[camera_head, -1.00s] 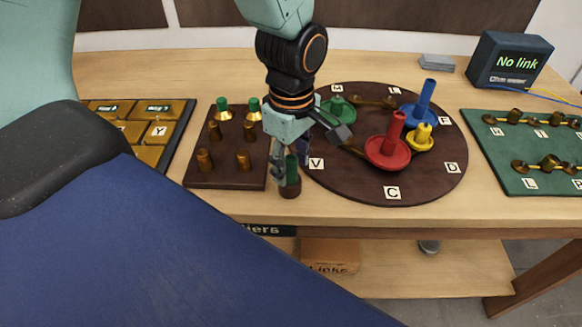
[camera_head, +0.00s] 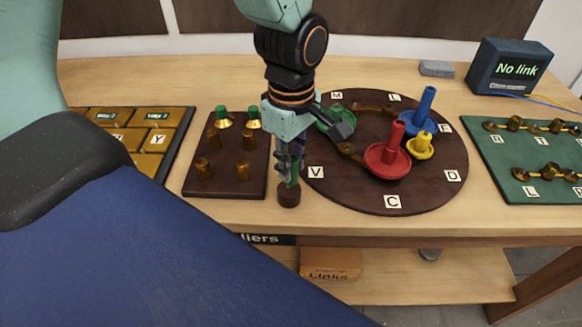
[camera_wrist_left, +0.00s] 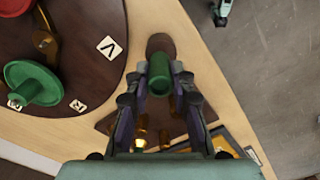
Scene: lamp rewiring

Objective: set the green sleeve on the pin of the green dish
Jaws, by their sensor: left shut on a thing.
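My left gripper (camera_head: 290,165) is shut on the green sleeve (camera_head: 295,170), a short upright tube, just above a round dark brown stand (camera_head: 289,196) near the table's front edge. In the left wrist view the sleeve (camera_wrist_left: 159,76) sits between the fingertips (camera_wrist_left: 160,84), with the stand (camera_wrist_left: 160,44) behind it. The green dish (camera_head: 327,124) lies at the back left of the round brown board, partly hidden by my gripper. It also shows in the left wrist view (camera_wrist_left: 45,78), with a green upright pin (camera_wrist_left: 22,98). My right gripper is not in view.
The round board (camera_head: 345,198) also carries a red dish (camera_head: 388,163), a blue one (camera_head: 410,123) and a yellow one (camera_head: 420,150), with upright parts. A brass arm (camera_head: 350,150) lies on it. A brown block with brass posts (camera_head: 222,186) stands to the left.

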